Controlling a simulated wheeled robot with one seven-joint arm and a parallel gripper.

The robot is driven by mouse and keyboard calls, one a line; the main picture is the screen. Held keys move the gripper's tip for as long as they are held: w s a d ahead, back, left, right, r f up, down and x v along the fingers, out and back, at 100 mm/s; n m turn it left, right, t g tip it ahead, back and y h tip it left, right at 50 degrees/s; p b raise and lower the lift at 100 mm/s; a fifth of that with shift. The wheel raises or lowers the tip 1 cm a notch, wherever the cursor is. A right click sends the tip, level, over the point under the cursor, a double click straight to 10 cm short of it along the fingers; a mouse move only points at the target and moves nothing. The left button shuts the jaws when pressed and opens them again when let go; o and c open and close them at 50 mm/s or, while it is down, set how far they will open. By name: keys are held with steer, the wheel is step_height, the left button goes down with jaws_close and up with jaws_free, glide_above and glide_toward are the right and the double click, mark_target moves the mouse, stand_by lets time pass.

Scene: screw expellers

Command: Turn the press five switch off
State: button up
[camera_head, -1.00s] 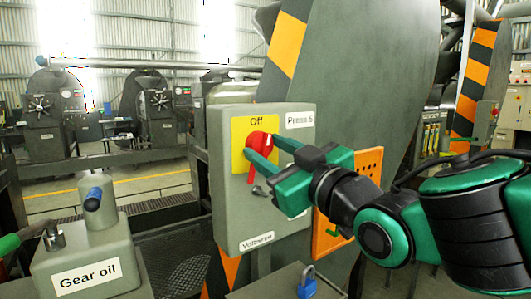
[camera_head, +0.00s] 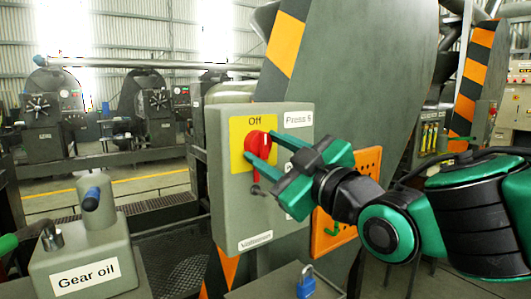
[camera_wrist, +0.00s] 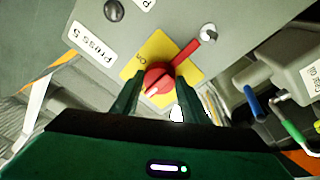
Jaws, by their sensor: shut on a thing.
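The press five switch is a red rotary knob (camera_head: 257,146) on a yellow plate (camera_head: 238,132) marked "Off" at its top. The plate is on a grey-green box (camera_head: 231,206) labelled "Press 5". My gripper (camera_head: 261,148) reaches in from the right and is shut on the knob, one finger on each side. In the wrist view the knob (camera_wrist: 157,78) sits between my fingertips (camera_wrist: 160,84). Its red arm (camera_wrist: 192,57) slants to the upper right, towards a metal fitting (camera_wrist: 208,33). A white mark shows on the knob's lower part. The fingers partly hide it in the head view.
A "Gear oil" box (camera_head: 85,258) with a blue-tipped handle (camera_head: 92,198) stands at the lower left. A blue padlock (camera_head: 306,284) is at the bottom. A striped machine frame (camera_head: 355,90) rises behind the switch box. Air left of the box is open.

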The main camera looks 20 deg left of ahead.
steer(key=o, duration=1.1)
steer(key=shift+w+d+f, duration=0.1)
steer(key=shift+w+d, duration=0.1)
steer(key=shift+w, duration=0.1)
steer(key=shift+c, duration=0.2)
steer(key=shift+s+a, duration=0.1)
steer(key=shift+s, duration=0.1)
steer(key=v, duration=1)
steer(key=shift+d, duration=0.35)
steer(key=shift+s+f, duration=0.1)
